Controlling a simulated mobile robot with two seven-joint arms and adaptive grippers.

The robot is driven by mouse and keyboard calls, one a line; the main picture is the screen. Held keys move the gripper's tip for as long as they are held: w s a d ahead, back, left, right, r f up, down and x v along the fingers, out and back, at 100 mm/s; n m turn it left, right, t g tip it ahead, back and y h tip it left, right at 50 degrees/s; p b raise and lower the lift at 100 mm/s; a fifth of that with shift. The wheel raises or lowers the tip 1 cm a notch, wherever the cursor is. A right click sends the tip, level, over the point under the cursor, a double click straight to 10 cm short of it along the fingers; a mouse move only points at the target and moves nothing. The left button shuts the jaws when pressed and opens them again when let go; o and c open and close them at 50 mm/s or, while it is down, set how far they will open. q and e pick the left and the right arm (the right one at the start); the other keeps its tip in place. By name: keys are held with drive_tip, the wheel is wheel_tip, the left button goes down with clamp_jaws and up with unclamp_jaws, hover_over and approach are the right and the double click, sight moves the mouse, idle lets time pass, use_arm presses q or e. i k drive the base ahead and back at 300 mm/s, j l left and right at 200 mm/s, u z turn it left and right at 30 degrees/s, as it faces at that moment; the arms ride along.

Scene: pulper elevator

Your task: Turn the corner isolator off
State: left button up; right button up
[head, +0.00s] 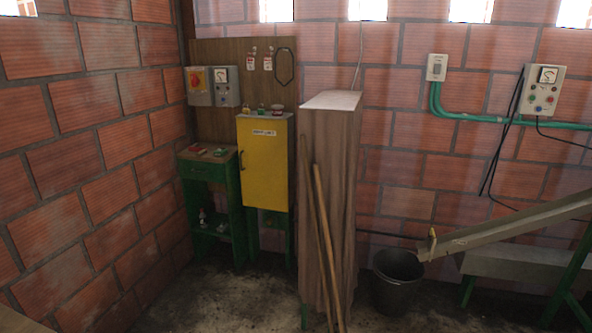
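The corner isolator (197,79) is a grey box with a yellow plate and a red rotary handle. It is mounted on a wooden board (220,53) in the corner of the brick walls, beside a grey box with a dial gauge (226,86). The handle is too small for me to tell its position. Neither of my grippers is in the head view.
Below the isolator stands a green workbench (228,188) with small items on top. A yellow cabinet (264,165) stands right of it. A wooden column (334,190) with leaning poles, a black bucket (397,284) and a sloping chute (500,226) stand further right. Open floor lies in front.

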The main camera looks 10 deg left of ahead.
sight(195, 80)
drive_tip(key=i+j+u, duration=0.3)
drive_tip(key=i+u, duration=0.15)
drive_tip(key=i, duration=0.2)
drive_tip(key=i+j+u, duration=0.1)
drive_tip(key=i+u, duration=0.3)
drive_tip(key=i, duration=0.25)
drive_tip(key=i+z, duration=0.1)
drive_tip(key=i, duration=0.45)
drive_tip(key=i+j+z, duration=0.15)
drive_tip(key=i, duration=0.35)
drive_tip(key=i+j+z, duration=0.1)
drive_tip(key=i, duration=0.45)
